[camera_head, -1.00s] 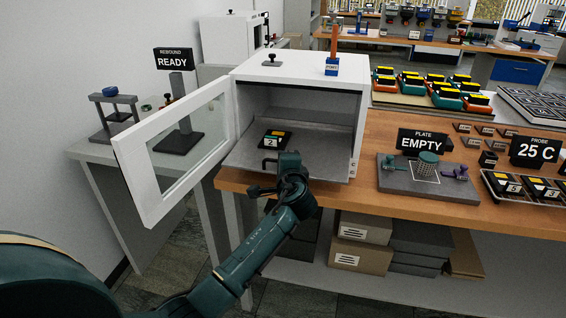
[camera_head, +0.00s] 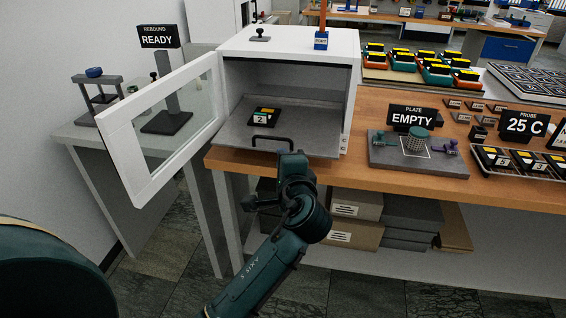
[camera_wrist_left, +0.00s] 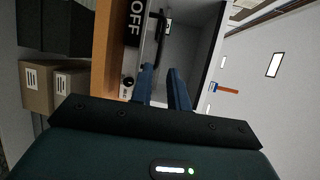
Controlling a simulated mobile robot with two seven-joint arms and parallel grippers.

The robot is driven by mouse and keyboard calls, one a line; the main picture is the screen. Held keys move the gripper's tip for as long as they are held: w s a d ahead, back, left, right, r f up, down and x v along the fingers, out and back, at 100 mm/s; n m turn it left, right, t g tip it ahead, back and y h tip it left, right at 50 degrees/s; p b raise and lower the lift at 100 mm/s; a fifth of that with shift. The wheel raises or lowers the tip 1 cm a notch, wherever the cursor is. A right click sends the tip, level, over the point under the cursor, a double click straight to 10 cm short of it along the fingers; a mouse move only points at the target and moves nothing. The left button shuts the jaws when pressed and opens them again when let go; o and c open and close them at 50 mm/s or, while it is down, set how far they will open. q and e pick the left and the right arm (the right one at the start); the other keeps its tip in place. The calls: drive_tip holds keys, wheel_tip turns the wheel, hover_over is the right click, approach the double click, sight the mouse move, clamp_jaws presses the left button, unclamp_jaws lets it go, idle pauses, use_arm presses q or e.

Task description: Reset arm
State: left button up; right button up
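My left gripper (camera_head: 292,160) is just in front of the pull-out tray (camera_head: 235,138) of a white cabinet (camera_head: 290,42), close to the tray's black handle (camera_head: 268,140). In the left wrist view its two blue fingers (camera_wrist_left: 163,82) stand apart with nothing between them. The handle (camera_wrist_left: 158,32) shows beyond the fingertips, apart from them. A black block marked 2 (camera_head: 262,116) lies on the tray. The cabinet's glazed door (camera_head: 165,127) is swung open to the left. My right gripper is not in view.
The wooden bench (camera_head: 370,160) carries a grey plate fixture (camera_head: 385,157) with an EMPTY sign (camera_head: 412,119), and a tray of numbered blocks (camera_head: 500,172). Boxes (camera_head: 352,236) fill the shelf below. Floor in front is free.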

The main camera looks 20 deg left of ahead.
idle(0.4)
use_arm(q)
drive_tip(key=s+d+f+h, duration=0.2)
drive_tip(key=f, duration=0.3)
drive_tip(key=s+d+f+h, duration=0.1)
drive_tip(key=s+f+h, duration=0.15)
drive_tip(key=f, duration=0.35)
drive_tip(key=s+d+f+n+g+h, duration=0.1)
drive_tip(key=s+d+f+n+h, duration=0.2)
drive_tip(key=s+f, duration=0.3)
drive_tip(key=s+d+f+n+g+h+p, duration=0.1)
drive_tip(key=s+d+f+n+h, duration=0.2)
drive_tip(key=s, duration=0.9)
wheel_tip(320, 180, down, 3)
drive_tip(key=n+h, duration=0.2)
drive_tip(key=shift+n, duration=0.3)
